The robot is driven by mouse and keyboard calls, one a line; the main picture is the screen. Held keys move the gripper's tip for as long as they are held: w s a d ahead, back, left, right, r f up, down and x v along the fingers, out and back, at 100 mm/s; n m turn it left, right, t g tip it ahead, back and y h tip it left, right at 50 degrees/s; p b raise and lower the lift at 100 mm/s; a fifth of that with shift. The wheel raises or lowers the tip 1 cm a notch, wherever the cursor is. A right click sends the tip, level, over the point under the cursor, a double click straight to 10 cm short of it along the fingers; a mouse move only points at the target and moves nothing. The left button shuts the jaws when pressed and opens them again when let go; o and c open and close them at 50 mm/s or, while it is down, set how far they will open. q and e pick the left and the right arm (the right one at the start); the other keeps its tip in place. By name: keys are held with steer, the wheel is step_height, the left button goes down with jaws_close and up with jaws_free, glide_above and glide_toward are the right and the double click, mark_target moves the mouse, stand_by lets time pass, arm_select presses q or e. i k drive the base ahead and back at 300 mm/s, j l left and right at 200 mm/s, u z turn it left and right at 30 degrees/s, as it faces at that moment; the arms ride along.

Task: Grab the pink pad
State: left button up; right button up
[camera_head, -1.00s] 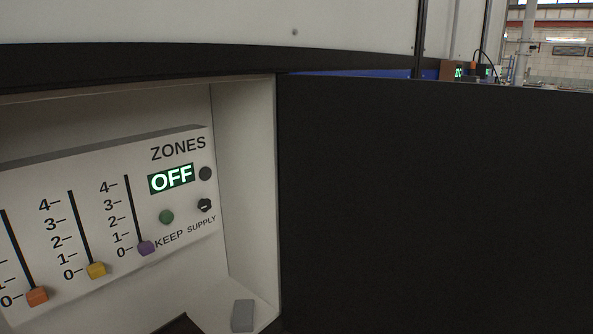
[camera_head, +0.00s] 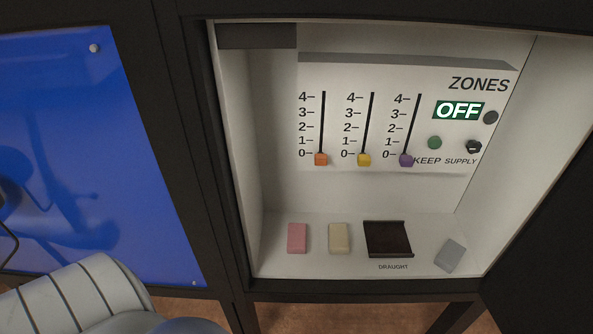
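The pink pad (camera_head: 297,238) is a small flat block lying on the white floor of the open cabinet, at its left side. Nothing covers it. A pale cream pad (camera_head: 339,238) lies just to its right, apart from it. A grey pad (camera_head: 450,255) lies turned at an angle near the cabinet's right wall. Part of my arm shows at the lower left, outside the cabinet. Neither of my grippers is in view.
A dark tray (camera_head: 387,239) marked DRAUGHT sits between the cream and grey pads. The ZONES panel (camera_head: 450,130) with three sliders at 0 and an OFF display stands behind. The cabinet's floor has a raised dark front edge (camera_head: 370,291). A blue panel (camera_head: 90,150) is at left.

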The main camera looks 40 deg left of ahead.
mark_target(296, 232)
steer(key=u, duration=1)
